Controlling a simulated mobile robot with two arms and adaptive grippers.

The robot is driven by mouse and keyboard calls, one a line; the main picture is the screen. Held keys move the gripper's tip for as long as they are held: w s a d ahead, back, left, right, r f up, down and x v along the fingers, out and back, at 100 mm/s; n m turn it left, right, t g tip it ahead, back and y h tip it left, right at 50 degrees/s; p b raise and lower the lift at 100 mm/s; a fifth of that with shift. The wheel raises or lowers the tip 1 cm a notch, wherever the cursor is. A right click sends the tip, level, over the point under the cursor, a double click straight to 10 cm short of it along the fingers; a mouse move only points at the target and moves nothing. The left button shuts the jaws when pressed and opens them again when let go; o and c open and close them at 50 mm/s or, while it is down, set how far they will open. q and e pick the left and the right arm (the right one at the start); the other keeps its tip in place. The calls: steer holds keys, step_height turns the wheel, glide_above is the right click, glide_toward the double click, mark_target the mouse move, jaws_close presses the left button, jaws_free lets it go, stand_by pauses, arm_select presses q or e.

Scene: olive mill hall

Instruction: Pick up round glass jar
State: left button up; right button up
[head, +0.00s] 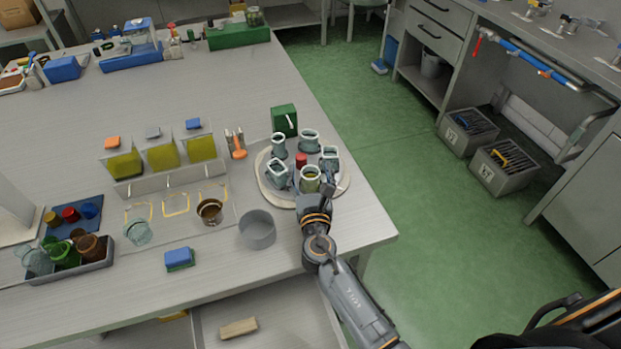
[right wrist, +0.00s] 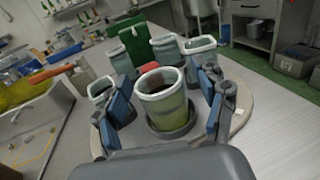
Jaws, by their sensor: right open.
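A round glass jar (head: 311,179) with yellow-green contents stands upright at the near side of a round pale board (head: 265,187). In the right wrist view the round jar (right wrist: 163,105) is in the centre, seated in a dark shallow round holder (right wrist: 172,131). My right gripper (head: 318,194) reaches in from the near side. In the right wrist view the open gripper (right wrist: 164,98) has one blue-padded finger on each side of the jar, with visible gaps. Other glass jars stand around it, some square-looking (head: 278,176) (head: 329,158). My left gripper is out of view.
A red object (head: 301,160) sits amid the jars, and a green box (head: 284,120) stands behind. A grey round bowl (head: 257,229) and a brown cup (head: 210,211) are to the left. The table's right edge is close to the board.

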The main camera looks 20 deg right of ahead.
steer(key=c, duration=1.3)
steer(key=shift+r, duration=0.1)
